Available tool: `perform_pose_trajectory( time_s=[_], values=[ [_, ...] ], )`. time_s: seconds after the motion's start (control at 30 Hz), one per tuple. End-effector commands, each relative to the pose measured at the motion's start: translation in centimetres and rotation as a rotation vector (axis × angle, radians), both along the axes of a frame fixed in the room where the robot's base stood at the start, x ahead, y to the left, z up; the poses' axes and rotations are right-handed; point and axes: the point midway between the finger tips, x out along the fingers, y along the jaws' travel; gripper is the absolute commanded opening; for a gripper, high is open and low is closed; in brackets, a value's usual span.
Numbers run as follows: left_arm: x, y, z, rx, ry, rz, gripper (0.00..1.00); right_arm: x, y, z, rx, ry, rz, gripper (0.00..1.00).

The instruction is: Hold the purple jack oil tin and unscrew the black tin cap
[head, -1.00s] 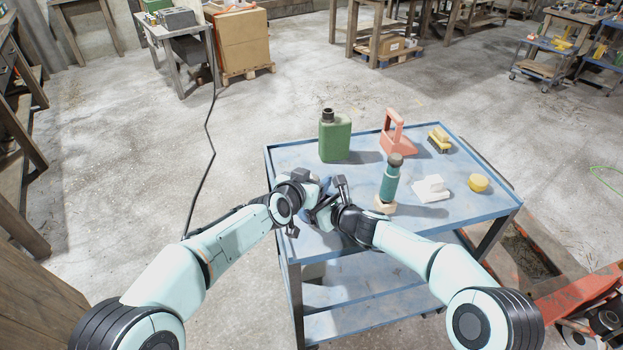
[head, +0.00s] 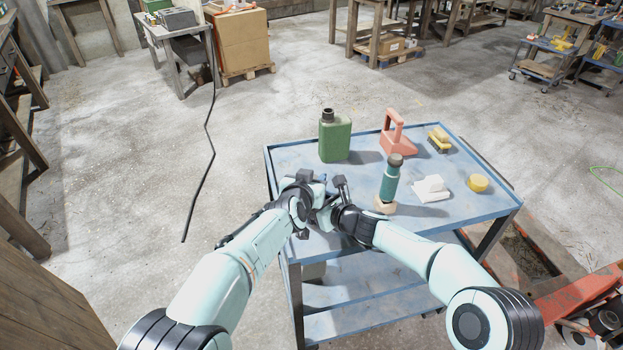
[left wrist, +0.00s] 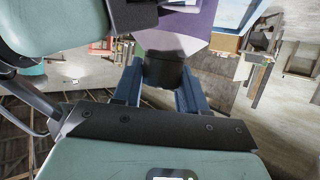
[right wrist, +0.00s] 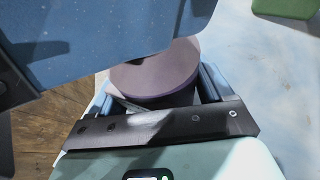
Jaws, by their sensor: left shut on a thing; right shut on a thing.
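The purple jack oil tin (right wrist: 155,75) shows its round purple end in the right wrist view, between the blue fingers of my right gripper (right wrist: 160,95), which is shut on it. In the left wrist view its purple body (left wrist: 185,35) is at the top, with the black tin cap (left wrist: 166,73) sticking out of it. My left gripper (left wrist: 158,88) is shut on the cap, a finger on each side. In the head view my left gripper (head: 322,186) and my right gripper (head: 333,197) meet over the cart's near left part and hide most of the tin.
The blue cart (head: 440,218) carries a green canister (head: 335,138), a red-handled item (head: 397,140), a teal bottle (head: 390,182), a brush (head: 439,140), a white cloth (head: 430,188) and a yellow tin (head: 478,183). A red pallet jack (head: 570,300) stands at the right.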

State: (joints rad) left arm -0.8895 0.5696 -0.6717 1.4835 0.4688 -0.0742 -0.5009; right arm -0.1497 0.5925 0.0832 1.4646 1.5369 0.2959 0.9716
Motion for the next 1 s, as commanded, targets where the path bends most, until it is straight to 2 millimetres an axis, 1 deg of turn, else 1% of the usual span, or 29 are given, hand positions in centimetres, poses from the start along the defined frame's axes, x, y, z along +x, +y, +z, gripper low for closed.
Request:
perform_pose_trajectory(
  time_s=[0.03, 0.1, 0.2, 0.33, 0.43, 0.47, 0.5, 0.53, 0.73, 0.77, 0.8, 1.0],
  values=[
    [-0.23, -0.34, -0.53, 0.008, 0.01, 0.013, 0.0, -0.02, 0.08, 0.14, 0.002, -0.002, 0.002, 0.07],
    [-0.27, -0.32, -0.25, 0.008, 0.004, 0.042, 0.0, -0.02, 0.08, 0.15, 0.002, -0.002, 0.002, 0.07],
    [-0.2, -0.28, -0.77, 0.012, 0.013, 0.088, 0.0, -0.02, 0.08, 0.15, 0.002, -0.002, 0.002, 0.07],
    [-0.29, -0.26, -0.44, 0.012, 0.008, 0.149, 0.0, -0.02, 0.09, 0.16, 0.003, -0.003, 0.002, 0.07],
    [-0.17, -0.01, -0.85, 0.016, 0.015, 0.203, 0.0, -0.02, 0.09, 0.16, 0.003, -0.003, 0.002, 0.07],
    [-0.11, 0.28, -0.78, 0.01, 0.016, 0.208, 0.48, -0.02, 0.1, 0.16, 0.003, -0.003, 0.002, 0.07],
    [-0.11, 0.35, -0.8, 0.006, 0.019, 0.206, 0.61, -0.01, 0.09, 0.17, 0.003, -0.003, 0.002, 0.07],
    [-0.11, 0.34, -0.78, 0.005, 0.018, 0.205, 0.71, -0.01, 0.09, 0.17, 0.003, -0.003, 0.002, 0.07],
    [-0.07, 0.25, -0.57, 0.004, 0.013, 0.203, 0.71, -0.01, 0.08, 0.16, 0.003, -0.003, 0.002, 0.07],
    [-0.07, 0.24, -0.57, 0.004, 0.013, 0.203, 0.75, 0.0, 0.08, 0.16, 0.002, -0.002, 0.002, 0.07],
    [-0.06, 0.24, -0.53, 0.004, 0.013, 0.203, 0.88, 0.0, 0.08, 0.16, 0.002, -0.002, 0.002, 0.07],
    [-0.07, 0.11, -0.44, 0.003, 0.011, 0.2, 0.89, -0.03, 0.14, 0.14, 0.001, -0.003, 0.004, 0.07]
  ],
)
